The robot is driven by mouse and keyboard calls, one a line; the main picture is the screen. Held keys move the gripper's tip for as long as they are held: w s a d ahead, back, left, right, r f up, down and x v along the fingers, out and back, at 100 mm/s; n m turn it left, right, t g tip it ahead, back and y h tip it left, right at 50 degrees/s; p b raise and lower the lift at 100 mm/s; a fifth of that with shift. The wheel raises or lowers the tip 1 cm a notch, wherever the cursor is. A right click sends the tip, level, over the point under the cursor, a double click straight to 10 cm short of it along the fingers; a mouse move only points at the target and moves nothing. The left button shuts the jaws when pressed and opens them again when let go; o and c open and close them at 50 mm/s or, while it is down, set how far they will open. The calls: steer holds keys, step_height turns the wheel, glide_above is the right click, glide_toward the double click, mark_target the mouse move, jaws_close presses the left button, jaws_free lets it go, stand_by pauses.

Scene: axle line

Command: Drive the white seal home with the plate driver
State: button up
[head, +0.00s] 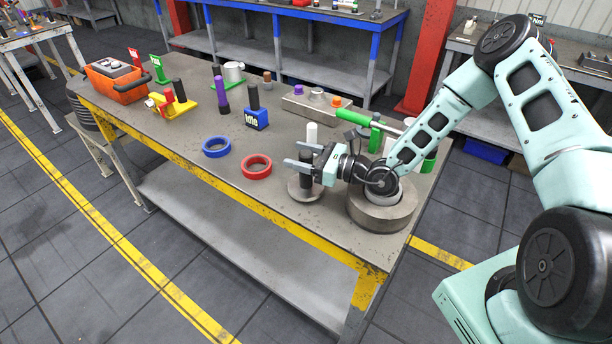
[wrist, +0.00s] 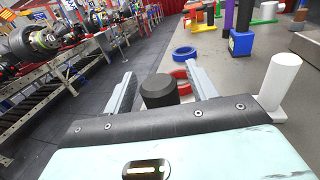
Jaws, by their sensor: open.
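A grey disc with an upright black handle, which looks like the plate driver (head: 303,190), stands near the table's front edge. My gripper (head: 301,157) is open, with its fingers level and pointing left, around or just beside the black handle. In the wrist view the handle's black top (wrist: 158,90) shows between the two open fingers (wrist: 160,95), with a gap on each side. A pale ring, likely the white seal (head: 384,198), sits at the top of a round grey housing (head: 378,216) right of the driver. My arm partly hides both.
A white cylinder (head: 312,133) stands just behind my gripper. A red ring (head: 257,166) and a blue ring (head: 217,147) lie to the left. A blue block with a black handle (head: 256,117), a grey block (head: 312,105) and a green-handled tool (head: 355,118) stand behind.

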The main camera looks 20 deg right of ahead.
steer(key=shift+a, duration=0.1)
steer(key=shift+c, duration=0.4)
jaws_close()
steer(key=shift+r, duration=0.1)
